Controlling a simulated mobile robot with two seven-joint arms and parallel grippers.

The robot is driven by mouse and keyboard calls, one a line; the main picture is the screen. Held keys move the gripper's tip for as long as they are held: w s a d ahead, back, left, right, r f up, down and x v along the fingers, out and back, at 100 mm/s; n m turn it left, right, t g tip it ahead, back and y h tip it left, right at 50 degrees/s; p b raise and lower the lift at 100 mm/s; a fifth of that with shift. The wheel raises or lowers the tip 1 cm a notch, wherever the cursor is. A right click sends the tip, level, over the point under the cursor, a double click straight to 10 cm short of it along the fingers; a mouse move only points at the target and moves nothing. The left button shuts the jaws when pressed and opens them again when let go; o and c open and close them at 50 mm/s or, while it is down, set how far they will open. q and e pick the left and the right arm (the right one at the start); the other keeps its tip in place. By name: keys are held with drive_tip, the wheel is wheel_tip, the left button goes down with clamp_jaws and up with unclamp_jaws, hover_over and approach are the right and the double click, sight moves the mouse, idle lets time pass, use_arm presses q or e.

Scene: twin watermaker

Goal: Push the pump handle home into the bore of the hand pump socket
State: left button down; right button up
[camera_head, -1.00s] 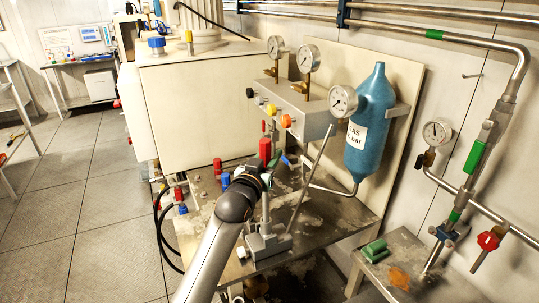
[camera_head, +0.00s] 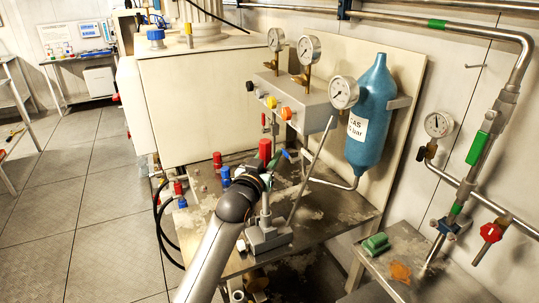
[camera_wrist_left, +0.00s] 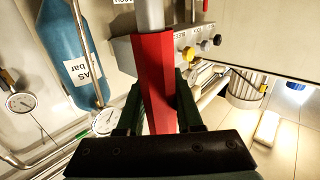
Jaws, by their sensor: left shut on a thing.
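The pump handle has a red six-sided grip (camera_wrist_left: 158,80) and a grey rod. In the left wrist view my left gripper (camera_wrist_left: 155,112) is shut on the red grip, one dark finger on each side. In the head view the red top of the handle (camera_head: 265,150) stands above my left gripper (camera_head: 266,178), roughly upright. The grey rod (camera_head: 265,203) runs down below the gripper to the grey hand pump socket (camera_head: 268,237) on the metal bench. The bore and the rod's lower end are too small to make out, so I cannot tell how deep it sits.
A long grey bar (camera_head: 312,168) leans up close right of the handle. Behind stand the gauge panel (camera_head: 300,105) and blue gas bottle (camera_head: 370,120). Red and blue fittings (camera_head: 225,175) stand left on the bench. A green block (camera_head: 376,244) lies on the lower right table.

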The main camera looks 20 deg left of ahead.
use_arm(q)
drive_tip(key=shift+f, duration=0.2)
drive_tip(key=c, duration=0.7)
unclamp_jaws()
drive_tip(key=shift+o, duration=1.1)
drive_tip(key=shift+f, duration=0.1)
drive_tip(key=shift+s, duration=0.1)
drive_tip(key=s+d+b, duration=0.1)
drive_tip(key=s, duration=1.1)
drive_tip(key=shift+s, duration=0.15)
